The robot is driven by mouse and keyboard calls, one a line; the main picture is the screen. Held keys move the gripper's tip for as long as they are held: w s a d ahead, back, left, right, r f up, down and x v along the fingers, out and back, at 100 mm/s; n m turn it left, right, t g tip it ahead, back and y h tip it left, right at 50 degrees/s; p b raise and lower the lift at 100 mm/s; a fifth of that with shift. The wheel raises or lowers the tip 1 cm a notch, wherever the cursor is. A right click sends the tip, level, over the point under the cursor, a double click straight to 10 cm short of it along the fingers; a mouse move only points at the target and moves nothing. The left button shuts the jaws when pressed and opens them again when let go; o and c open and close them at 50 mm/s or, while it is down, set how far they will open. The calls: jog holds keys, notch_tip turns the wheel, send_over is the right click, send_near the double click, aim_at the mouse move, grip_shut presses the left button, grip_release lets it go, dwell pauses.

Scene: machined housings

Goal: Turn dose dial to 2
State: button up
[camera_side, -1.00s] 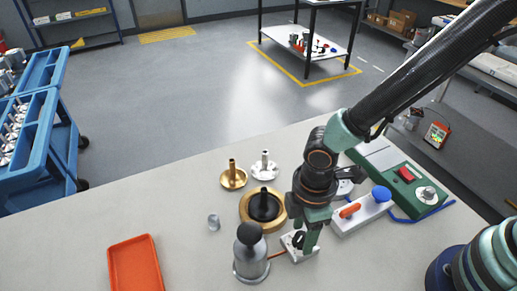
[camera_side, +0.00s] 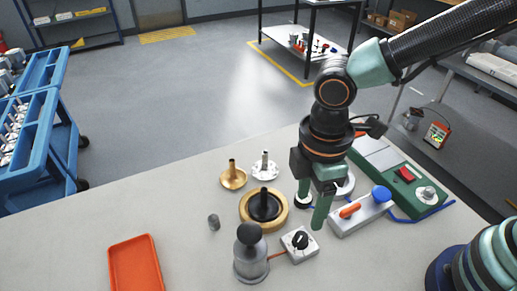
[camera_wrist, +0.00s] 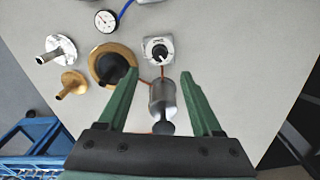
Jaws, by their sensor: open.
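The dose dial (camera_side: 300,241) is a black knob on a small pale square box, beside the grey dispenser (camera_side: 251,258) with a dark top. A thin orange-red tube links the two. In the wrist view the dial (camera_wrist: 159,51) lies ahead of the fingertips, with the dispenser (camera_wrist: 163,98) between the fingers in the picture. A pale mark shows on the knob, but the scale numbers are too small to read. My gripper (camera_side: 310,210) hangs above and behind the dial, apart from it. In the wrist view my gripper (camera_wrist: 160,75) has its green fingers spread, with nothing held.
A gold ring with a black centre (camera_side: 264,207), a brass part (camera_side: 233,177) and a silver part (camera_side: 265,168) stand behind. A white box with an orange lever and blue button (camera_side: 362,211) is at the right. An orange tray (camera_side: 135,265) lies left. The bench's left part is mostly clear.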

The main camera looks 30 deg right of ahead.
jog(key=shift+r, duration=1.2)
jog(key=w+d+r+m+t, duration=0.1)
jog(key=d+r+m+t, duration=0.1)
jog(key=d+m, duration=0.3)
jog(key=w+d+r+m+t, duration=0.1)
jog(key=d+r+m, duration=0.3)
jog(key=d, duration=0.6)
jog(key=w+d+r+m+t, duration=0.1)
jog(key=d+r+m+t, duration=0.1)
jog(key=d+m, duration=0.4)
jog(key=shift+w+d+r+t, duration=0.35)
jog(key=shift+d+r, duration=0.5)
jog(key=shift+d, duration=0.35)
